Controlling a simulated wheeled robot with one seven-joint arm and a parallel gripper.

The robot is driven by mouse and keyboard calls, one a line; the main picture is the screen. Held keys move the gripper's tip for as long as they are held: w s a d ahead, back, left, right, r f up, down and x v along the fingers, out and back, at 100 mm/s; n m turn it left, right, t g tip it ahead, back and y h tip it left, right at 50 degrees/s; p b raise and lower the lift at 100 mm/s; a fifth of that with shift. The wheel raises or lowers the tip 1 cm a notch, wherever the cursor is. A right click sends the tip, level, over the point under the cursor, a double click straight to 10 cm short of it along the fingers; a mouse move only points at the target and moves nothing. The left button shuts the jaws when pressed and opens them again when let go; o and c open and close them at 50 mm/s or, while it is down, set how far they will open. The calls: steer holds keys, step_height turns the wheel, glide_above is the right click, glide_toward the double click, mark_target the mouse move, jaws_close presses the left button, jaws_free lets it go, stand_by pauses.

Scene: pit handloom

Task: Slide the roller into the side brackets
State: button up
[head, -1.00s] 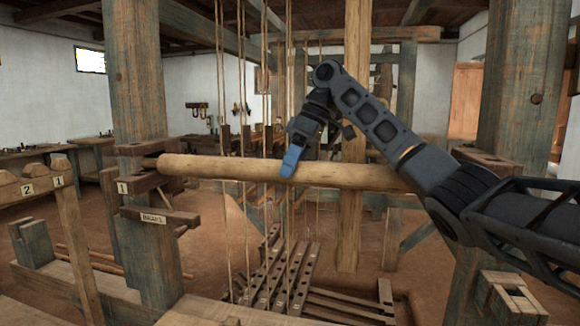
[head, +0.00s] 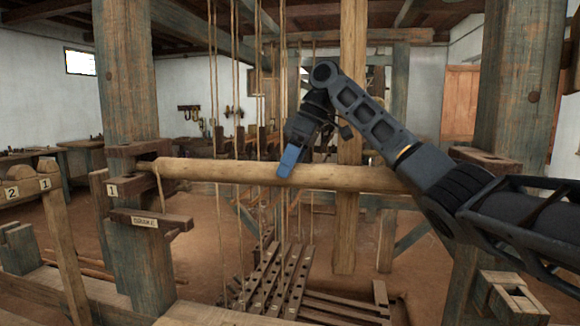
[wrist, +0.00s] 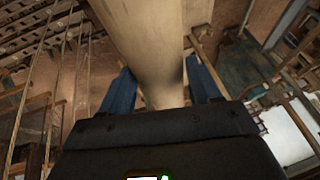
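The roller (head: 220,171) is a long, pale, round wooden beam lying nearly level across the loom. Its left end is at the mouth of the dark wooden bracket (head: 133,184) marked 1 on the left post; I cannot tell how deep it sits. Its right end is hidden behind my arm, near the right bracket (head: 487,158). My gripper (head: 285,172) has its blue fingers across the middle of the roller. In the wrist view, the fingers (wrist: 162,88) lie on either side of the roller (wrist: 145,35), close against it.
The left post (head: 125,75) and right post (head: 520,80) flank the roller. Several vertical cords (head: 235,110) hang behind it. Slatted treadles (head: 275,280) lie below. A lower labelled bracket (head: 148,220) juts from the left post.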

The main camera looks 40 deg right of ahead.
steer(key=o, duration=0.4)
steer(key=shift+o, duration=0.2)
steer(key=shift+f, duration=0.15)
steer(key=p+v, duration=0.6)
steer(key=shift+r, duration=0.4)
steer(key=shift+s+d+r+p, duration=0.2)
steer(key=shift+d+r+p, duration=0.25)
steer(key=shift+p, duration=0.35)
steer(key=shift+r, duration=0.1)
